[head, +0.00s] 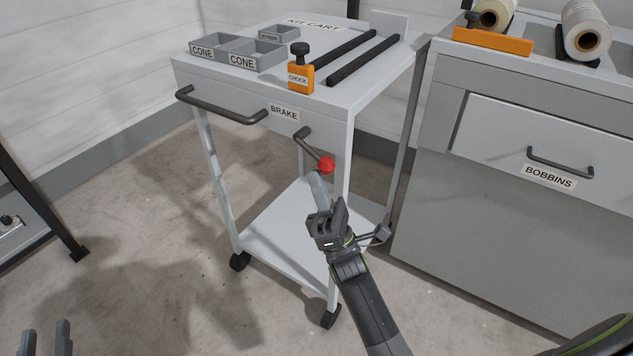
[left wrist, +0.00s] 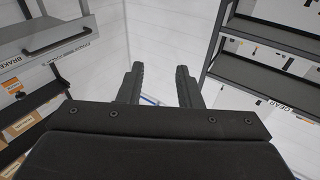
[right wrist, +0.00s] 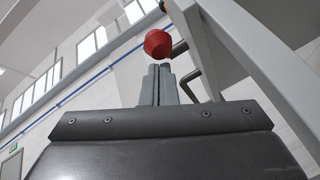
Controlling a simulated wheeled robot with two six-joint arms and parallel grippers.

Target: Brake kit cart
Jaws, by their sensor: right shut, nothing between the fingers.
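The kit cart (head: 352,92) stands in the middle of the head view, with a BRAKE label (head: 284,113) on its front. Below the label hangs a dark brake lever (head: 308,146) angled down to the right, ending in a red knob (head: 327,165). The knob also shows in the right wrist view (right wrist: 157,43). My right gripper (head: 318,178) is shut and empty, its fingertips just below the knob; I cannot tell whether they touch it. My left gripper (head: 46,338) is open and empty at the lower left, away from the cart; its fingers are spread in the left wrist view (left wrist: 160,84).
The cart top holds CONE trays (head: 240,51), an orange chock (head: 301,79) and two dark rails (head: 362,59). A push handle (head: 220,107) sticks out in front. A grey BOBBINS cabinet (head: 490,205) stands close to the right. Floor (head: 140,190) left of the cart is clear.

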